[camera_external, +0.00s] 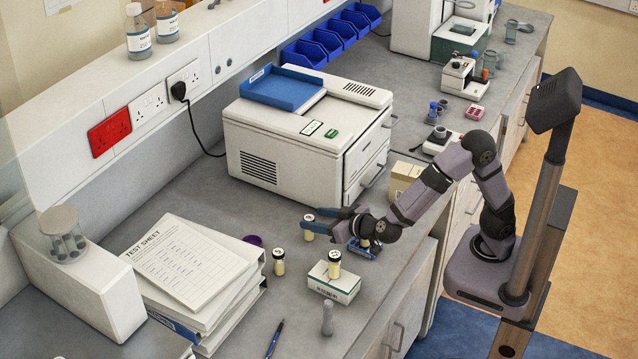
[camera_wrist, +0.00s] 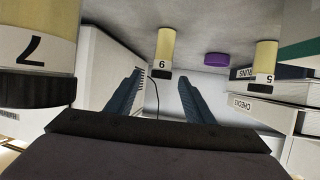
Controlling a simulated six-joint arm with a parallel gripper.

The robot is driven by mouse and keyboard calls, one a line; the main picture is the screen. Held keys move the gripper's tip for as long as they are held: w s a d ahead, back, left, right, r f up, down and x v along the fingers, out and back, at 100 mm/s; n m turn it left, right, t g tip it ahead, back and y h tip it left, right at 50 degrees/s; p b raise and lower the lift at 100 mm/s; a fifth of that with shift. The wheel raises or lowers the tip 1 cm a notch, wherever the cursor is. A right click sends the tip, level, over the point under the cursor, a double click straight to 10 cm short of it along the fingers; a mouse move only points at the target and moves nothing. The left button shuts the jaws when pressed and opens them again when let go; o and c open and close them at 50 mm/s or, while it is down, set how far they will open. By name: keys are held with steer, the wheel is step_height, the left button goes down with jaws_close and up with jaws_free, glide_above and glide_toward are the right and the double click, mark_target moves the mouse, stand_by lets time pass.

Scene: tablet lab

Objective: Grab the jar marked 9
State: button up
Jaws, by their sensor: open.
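The jar with a dark cap and pale yellow body (camera_external: 308,232) stands on the bench at the tips of my gripper (camera_external: 308,221). In the wrist view, which is upside down, this jar (camera_wrist: 165,48) shows ahead between the two blue fingers of my gripper (camera_wrist: 161,72), its label bearing a small numeral that looks like 9. The fingers are apart, with nothing held.
A jar marked 7 (camera_wrist: 38,48) looms close at the wrist view's left; one marked 5 (camera_wrist: 265,58) is right. Binders (camera_external: 205,290), a purple lid (camera_external: 252,241) and a large white machine (camera_external: 290,150) are nearby.

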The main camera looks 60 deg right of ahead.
mark_target(305, 217)
steer(key=shift+x, duration=3.7)
steer(key=shift+a, duration=0.1)
steer(key=c, duration=1.1)
steer(key=shift+c, duration=0.2)
steer(key=shift+r, duration=0.15)
step_height(305, 217, up, 10)
steer(key=p, duration=0.2)
